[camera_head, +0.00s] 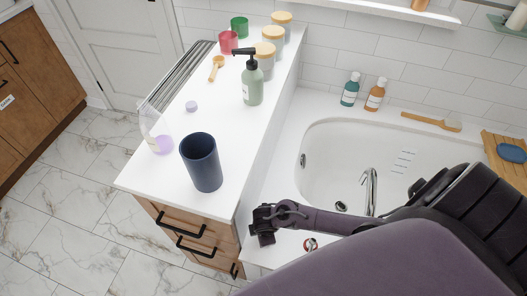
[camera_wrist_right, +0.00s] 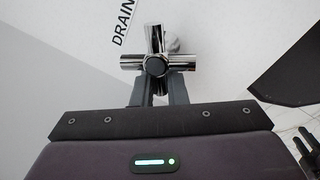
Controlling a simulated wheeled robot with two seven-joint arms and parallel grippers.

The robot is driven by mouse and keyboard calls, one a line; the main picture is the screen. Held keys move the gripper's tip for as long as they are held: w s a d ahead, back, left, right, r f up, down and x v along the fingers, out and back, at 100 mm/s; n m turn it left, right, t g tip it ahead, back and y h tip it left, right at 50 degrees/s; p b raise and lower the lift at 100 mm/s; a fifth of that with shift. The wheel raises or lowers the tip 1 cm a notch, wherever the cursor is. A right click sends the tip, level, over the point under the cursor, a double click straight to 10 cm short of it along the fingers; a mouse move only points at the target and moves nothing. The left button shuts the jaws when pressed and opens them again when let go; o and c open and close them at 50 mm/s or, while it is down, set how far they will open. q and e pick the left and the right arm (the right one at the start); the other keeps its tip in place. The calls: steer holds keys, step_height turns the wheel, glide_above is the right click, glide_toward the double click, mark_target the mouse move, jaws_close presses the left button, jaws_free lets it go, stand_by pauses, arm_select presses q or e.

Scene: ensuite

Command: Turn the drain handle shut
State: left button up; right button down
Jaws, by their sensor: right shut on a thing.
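The drain handle (camera_wrist_right: 157,65) is a chrome cross-shaped knob with a dark round centre, beside a printed "DRAIN" label (camera_wrist_right: 122,28) on a white surface in the right wrist view. My right gripper (camera_wrist_right: 158,90) is shut on the drain handle, with its fingers on either side of the lower spoke. In the head view my right gripper (camera_head: 263,224) is at the near left corner of the tub's rim, and the drain handle cannot be made out there.
The white bathtub (camera_head: 318,130) has a chrome spout (camera_head: 370,190) near the arm. A small red-marked round fitting (camera_head: 310,244) shows just below my forearm. The white counter (camera_head: 165,205) at left holds a navy cup (camera_head: 201,163), a green pump bottle (camera_head: 252,84) and several jars.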

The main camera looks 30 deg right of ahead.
steer(key=m, duration=0.1)
steer(key=m+p, duration=0.1)
steer(key=shift+w+r+m, duration=0.15)
steer(key=shift+w+m, duration=0.1)
steer(key=shift+m, duration=0.15)
steer(key=shift+w+d+m+g+h+p, duration=0.2)
steer(key=shift+m+p, duration=0.25)
steer(key=shift+m, duration=0.35)
steer(key=shift+w+d+m+g+h+p, duration=0.1)
steer(key=shift+m+h+p, duration=0.1)
steer(key=shift+m+p, duration=0.45)
steer(key=shift+m, duration=0.25)
steer(key=c, duration=1.5)
jaws_free()
steer(key=r, duration=0.5)
steer(key=s+a+r, duration=0.1)
steer(key=r, duration=0.1)
steer(key=shift+r+p, duration=0.2)
steer(key=shift+p, duration=0.15)
